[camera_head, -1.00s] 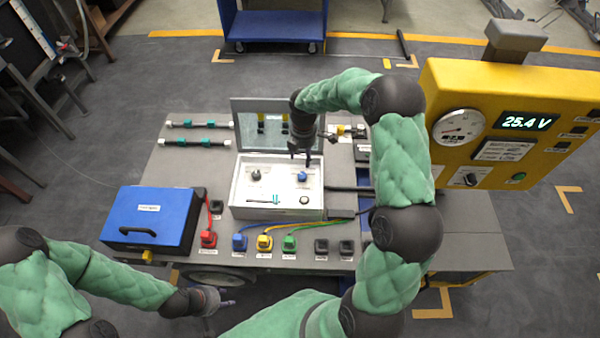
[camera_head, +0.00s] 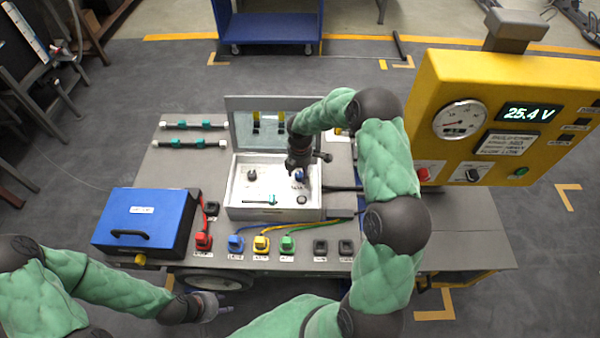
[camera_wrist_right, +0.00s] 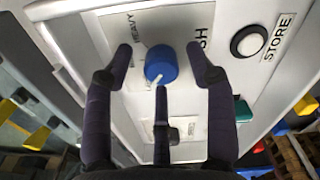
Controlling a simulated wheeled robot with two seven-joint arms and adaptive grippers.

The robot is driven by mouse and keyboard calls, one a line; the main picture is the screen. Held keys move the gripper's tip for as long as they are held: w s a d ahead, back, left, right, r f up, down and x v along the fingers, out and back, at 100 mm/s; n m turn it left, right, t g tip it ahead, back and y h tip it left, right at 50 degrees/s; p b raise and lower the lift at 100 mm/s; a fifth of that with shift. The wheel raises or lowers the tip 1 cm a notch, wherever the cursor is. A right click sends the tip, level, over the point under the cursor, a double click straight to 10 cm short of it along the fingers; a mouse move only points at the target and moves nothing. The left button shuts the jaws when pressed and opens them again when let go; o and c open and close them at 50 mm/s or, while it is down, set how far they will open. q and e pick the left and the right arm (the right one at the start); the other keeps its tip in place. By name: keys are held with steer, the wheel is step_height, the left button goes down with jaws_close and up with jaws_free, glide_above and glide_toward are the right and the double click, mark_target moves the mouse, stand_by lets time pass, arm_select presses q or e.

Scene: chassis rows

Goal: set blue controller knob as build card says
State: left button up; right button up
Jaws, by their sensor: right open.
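The blue knob (camera_wrist_right: 161,63) sits on the white panel of the open controller box (camera_head: 275,213). In the right wrist view a pale pointer mark is on its lower side. Labels reading HEAVY, partly hidden "SH" and STORE show around it. My right gripper (camera_wrist_right: 160,58) is open, with fingers on the left, right and below the knob; I cannot tell whether any touches it. In the head view the right gripper (camera_head: 299,176) largely covers the knob.
A dark knob (camera_head: 252,174) is at the box's left. A blue case (camera_head: 145,218) and several coloured connectors stand in front. The yellow panel (camera_head: 440,85) displays 25.4 V. The box lid (camera_head: 243,125) stands open behind.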

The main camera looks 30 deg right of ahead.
steer(key=c, duration=1.1)
steer(key=shift+m, duration=0.6)
jaws_close()
steer(key=m, duration=0.3)
steer(key=shift+s+m, duration=0.1)
steer(key=shift+m, duration=0.3)
steer(key=m, duration=0.4)
steer(key=shift+m, duration=0.3)
steer(key=m, duration=0.5)
steer(key=shift+s+f+b, duration=0.1)
steer(key=shift+b, duration=0.25)
steer(key=m, duration=0.5)
steer(key=shift+a+b, duration=0.15)
steer(key=shift+b, duration=0.2)
steer(key=shift+s+m, duration=0.1)
steer(key=shift+m, duration=0.2)
